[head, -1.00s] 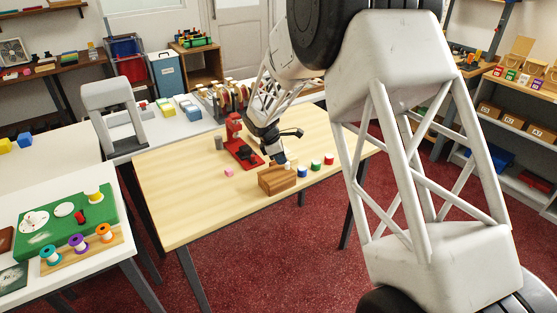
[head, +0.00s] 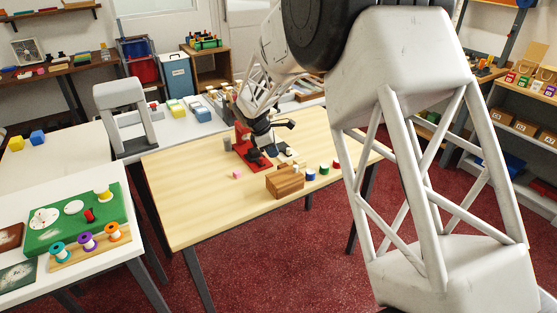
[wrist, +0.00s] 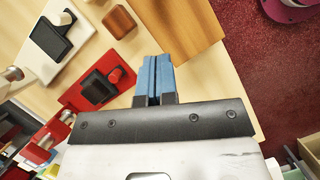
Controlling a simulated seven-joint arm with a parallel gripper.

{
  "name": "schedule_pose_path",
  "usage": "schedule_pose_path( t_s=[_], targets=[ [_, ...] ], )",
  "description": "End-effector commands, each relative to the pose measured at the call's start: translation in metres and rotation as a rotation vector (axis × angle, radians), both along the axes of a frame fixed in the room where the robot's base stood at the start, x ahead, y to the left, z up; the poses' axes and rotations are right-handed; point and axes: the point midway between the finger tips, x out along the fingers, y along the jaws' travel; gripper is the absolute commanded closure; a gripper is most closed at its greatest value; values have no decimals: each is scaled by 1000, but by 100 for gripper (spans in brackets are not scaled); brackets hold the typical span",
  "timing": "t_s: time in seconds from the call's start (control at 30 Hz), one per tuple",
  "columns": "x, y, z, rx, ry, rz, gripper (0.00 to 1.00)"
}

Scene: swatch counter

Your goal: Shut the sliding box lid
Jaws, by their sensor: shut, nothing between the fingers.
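The wooden box (head: 284,183) stands near the front edge of the pale table. In the wrist view its flat orange-brown wood surface (wrist: 180,28) shows, cut off by the top edge. I cannot make out a lid seam or whether the lid is open. My gripper (wrist: 155,58) has its blue fingers shut together and empty. In the wrist view the fingertips appear just below the box's near edge; I cannot tell if they touch it. In the head view the gripper is behind the box, fingertips not clear.
A red stand with a black pad (wrist: 98,87) and a white stand with a black pad (wrist: 50,40) are left of my fingers. A small brown block (wrist: 119,21) lies nearby. The table's left half is mostly clear.

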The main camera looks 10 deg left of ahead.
Motion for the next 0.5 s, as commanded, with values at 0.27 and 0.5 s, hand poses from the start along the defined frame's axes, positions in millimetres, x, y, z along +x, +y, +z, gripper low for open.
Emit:
schedule_pose_path(
  t_s=[0.27,0.5],
  targets=[
    [-4,14,34,2,-1,1,100],
    [-5,17,44,0,-1,0,100]
  ],
)
